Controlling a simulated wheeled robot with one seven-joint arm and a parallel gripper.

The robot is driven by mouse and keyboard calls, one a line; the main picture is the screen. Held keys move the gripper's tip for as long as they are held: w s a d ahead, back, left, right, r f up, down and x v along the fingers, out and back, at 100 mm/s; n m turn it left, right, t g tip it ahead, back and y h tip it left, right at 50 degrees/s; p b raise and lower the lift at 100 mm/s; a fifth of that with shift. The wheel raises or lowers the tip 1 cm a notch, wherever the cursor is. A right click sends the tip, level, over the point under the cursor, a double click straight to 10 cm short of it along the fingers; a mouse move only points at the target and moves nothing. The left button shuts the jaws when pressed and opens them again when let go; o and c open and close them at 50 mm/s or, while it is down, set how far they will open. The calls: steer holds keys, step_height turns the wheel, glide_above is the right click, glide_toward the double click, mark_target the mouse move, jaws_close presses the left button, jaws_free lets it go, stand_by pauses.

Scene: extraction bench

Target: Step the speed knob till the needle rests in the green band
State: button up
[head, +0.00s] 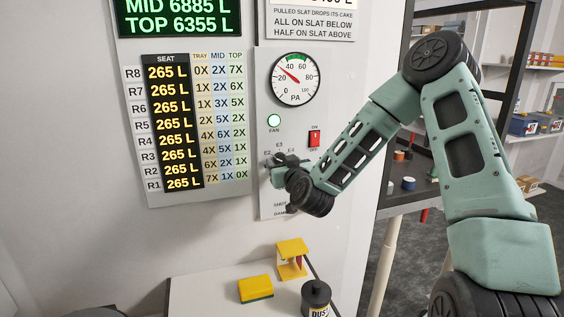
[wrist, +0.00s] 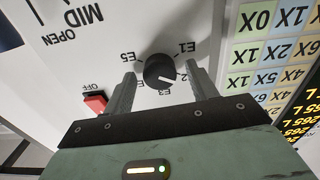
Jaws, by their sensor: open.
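The speed knob (wrist: 160,71) is black and round, with a white pointer mark toward the picture's lower right. E1, E2, E3 and E5 labels show upside down around it; which one the mark meets is unclear. My gripper (wrist: 163,92) is open, its fingers on either side of the knob with visible gaps. In the head view my gripper (head: 284,161) is at the panel and hides the knob. The round PA gauge (head: 294,92) has a green band (head: 296,57) at its top. Its red needle (head: 287,75) points upper left, near 20, left of the band.
A seat-reading board (head: 150,130) hangs left. Below, a white bench (head: 205,290) holds a yellow-green sponge (head: 256,289), yellow stand (head: 291,258) and dark jar (head: 316,296).

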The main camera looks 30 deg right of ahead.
steer(key=shift+c, duration=0.3)
steer(key=c, duration=0.9)
steer(key=shift+m+b, duration=0.3)
steer(key=shift+m, duration=0.1)
steer(key=m+b, duration=0.4)
steer(key=m, duration=0.1)
steer(key=shift+f+m, duration=0.15)
steer(key=shift+m, duration=0.15)
steer(key=m+b, duration=0.3)
steer(key=m, duration=0.2)
steer(key=shift+d, duration=0.1)
steer(key=shift+m, duration=0.4)
